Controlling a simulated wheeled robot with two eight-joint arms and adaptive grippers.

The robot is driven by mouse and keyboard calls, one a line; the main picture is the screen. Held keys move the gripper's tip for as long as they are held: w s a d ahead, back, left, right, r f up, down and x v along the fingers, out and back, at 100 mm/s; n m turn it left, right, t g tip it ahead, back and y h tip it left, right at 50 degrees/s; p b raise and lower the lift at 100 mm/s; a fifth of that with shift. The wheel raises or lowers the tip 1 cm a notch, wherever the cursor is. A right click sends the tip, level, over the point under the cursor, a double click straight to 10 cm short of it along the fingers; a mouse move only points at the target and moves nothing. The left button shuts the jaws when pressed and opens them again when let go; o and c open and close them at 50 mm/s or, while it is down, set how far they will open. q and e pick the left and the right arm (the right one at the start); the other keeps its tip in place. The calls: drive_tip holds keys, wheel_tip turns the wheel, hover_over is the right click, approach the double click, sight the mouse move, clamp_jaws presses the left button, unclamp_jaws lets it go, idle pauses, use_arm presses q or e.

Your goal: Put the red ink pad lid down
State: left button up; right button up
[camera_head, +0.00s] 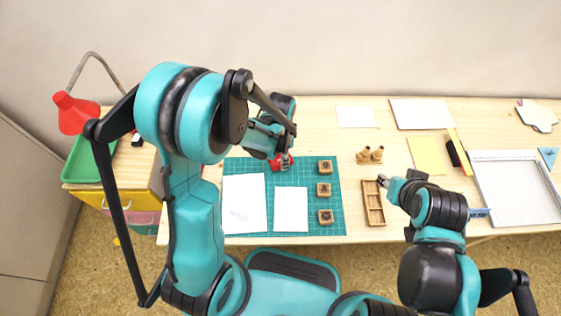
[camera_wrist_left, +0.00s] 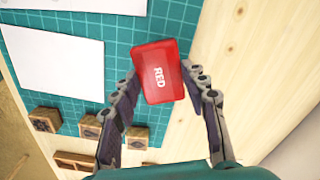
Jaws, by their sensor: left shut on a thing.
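The red ink pad lid (camera_wrist_left: 160,72), marked "RED", sits between the fingertips of my left gripper (camera_wrist_left: 160,78) in the left wrist view. My left gripper is shut on it. In the head view the lid (camera_head: 279,162) is a small red patch at my left gripper (camera_head: 281,158), over the upper part of the green cutting mat (camera_head: 255,164). Whether the lid touches the mat, and what is under it, I cannot tell. My right gripper (camera_head: 383,181) is near the wooden tray; its opening is too small to judge.
Two white sheets (camera_head: 245,200) and three wooden stamps (camera_head: 325,190) lie on the mat. A wooden tray (camera_head: 373,222) and small wooden pieces (camera_head: 370,155) are to its right. Papers and a white mesh tray (camera_head: 515,185) lie farther right.

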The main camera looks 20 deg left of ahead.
use_arm(q)
wheel_tip(320, 180, down, 3)
drive_tip(key=shift+r+b, duration=0.15)
drive_tip(key=shift+b, duration=0.25)
drive_tip(key=o, duration=0.8)
